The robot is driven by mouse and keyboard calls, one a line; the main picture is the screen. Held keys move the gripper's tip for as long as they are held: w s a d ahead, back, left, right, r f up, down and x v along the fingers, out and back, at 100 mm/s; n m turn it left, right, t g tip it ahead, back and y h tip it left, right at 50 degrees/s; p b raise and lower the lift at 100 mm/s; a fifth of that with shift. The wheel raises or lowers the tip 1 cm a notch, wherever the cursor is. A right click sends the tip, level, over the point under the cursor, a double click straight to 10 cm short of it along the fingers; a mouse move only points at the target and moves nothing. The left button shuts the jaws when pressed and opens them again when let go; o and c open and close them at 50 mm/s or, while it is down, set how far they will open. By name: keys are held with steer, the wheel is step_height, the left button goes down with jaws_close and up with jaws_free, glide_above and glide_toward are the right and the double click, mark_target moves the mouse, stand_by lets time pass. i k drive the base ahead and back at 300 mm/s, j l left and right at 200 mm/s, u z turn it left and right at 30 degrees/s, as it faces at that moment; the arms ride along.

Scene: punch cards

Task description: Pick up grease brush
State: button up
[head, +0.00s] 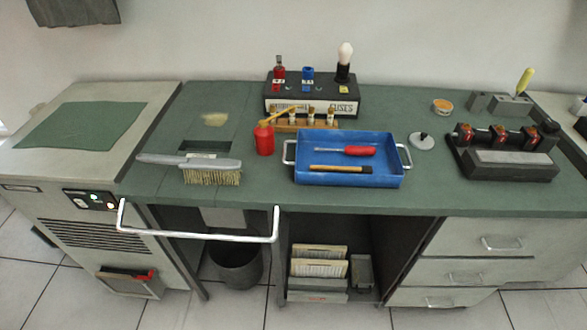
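Several brush-like things are in the head view, and I cannot tell for certain which is the grease brush. A slim tool with a wooden handle and dark ends (341,168) lies in the front of the blue tray (350,182). A brush with a black handle and a pale rounded tip (344,62) stands upright at the right end of the black fuse box. A wide grey-handled brush with tan bristles (211,176) lies at the front left of the green bench top. My gripper is not in view.
A red-handled screwdriver (346,151) lies behind the wooden-handled tool in the tray. A red oil can (264,139) stands left of the tray, and the black fuse box (312,97) behind it. A white rail (200,236) juts out at the front. Bench space right of the tray is partly clear.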

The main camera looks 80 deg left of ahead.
mark_target(364, 170)
steer(key=u, duration=2.35)
